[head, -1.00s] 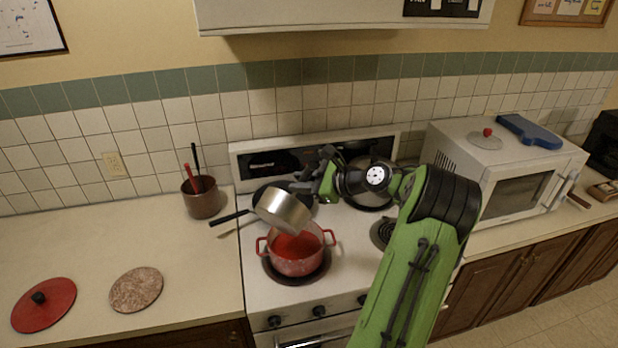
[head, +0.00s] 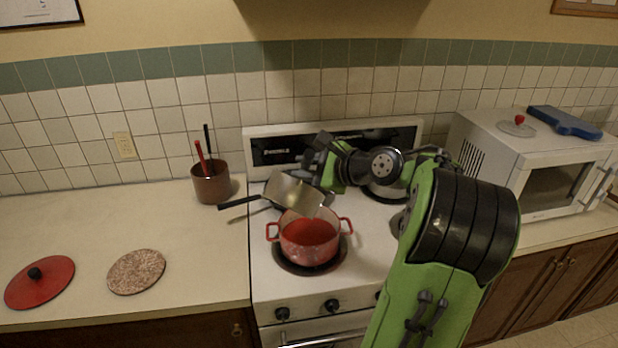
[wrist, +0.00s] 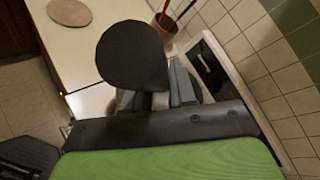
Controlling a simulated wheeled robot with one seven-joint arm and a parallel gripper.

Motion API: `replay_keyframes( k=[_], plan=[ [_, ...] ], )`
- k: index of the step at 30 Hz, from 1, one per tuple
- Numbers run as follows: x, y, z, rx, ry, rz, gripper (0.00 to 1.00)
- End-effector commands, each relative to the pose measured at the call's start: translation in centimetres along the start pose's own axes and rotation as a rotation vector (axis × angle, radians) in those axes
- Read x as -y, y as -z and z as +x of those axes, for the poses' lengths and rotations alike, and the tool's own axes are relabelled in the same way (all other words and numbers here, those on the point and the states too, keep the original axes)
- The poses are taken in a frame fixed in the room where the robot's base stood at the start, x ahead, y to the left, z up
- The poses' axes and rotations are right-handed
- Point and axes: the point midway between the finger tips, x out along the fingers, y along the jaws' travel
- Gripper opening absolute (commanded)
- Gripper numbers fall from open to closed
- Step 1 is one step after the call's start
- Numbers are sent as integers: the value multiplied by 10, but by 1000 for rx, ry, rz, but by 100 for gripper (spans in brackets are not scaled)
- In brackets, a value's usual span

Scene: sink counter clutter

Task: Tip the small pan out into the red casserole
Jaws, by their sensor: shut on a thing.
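The small steel pan (head: 292,194) is tilted steeply above the back of the red casserole (head: 309,241), its lower edge over the casserole's opening. The casserole stands upright on the front left burner, with a red inside and two side handles. My gripper (head: 318,165) is shut on the small pan, behind and to the right of its body; the fingertips are hard to make out. In the wrist view a dark round shape (wrist: 135,55), seemingly the pan's underside, covers much of my gripper (wrist: 163,97). The pan's contents are hidden.
A brown crock (head: 211,186) with utensils stands left of the stove. A red lid (head: 55,288) and a speckled round mat (head: 137,271) lie on the left counter. The microwave (head: 530,165) is at right. A black handle (head: 240,202) points left behind the pan.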

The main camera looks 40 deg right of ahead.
Motion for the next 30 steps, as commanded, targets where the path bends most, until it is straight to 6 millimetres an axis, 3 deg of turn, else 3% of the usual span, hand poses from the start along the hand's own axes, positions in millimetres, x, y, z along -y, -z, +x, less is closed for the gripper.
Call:
replay_keyframes(
  k=[11, 30],
  plan=[
    [-23, -3, 4, -23, 37, -111, 0],
    [-84, 0, 19, -92, 139, -431, 0]
  ],
)
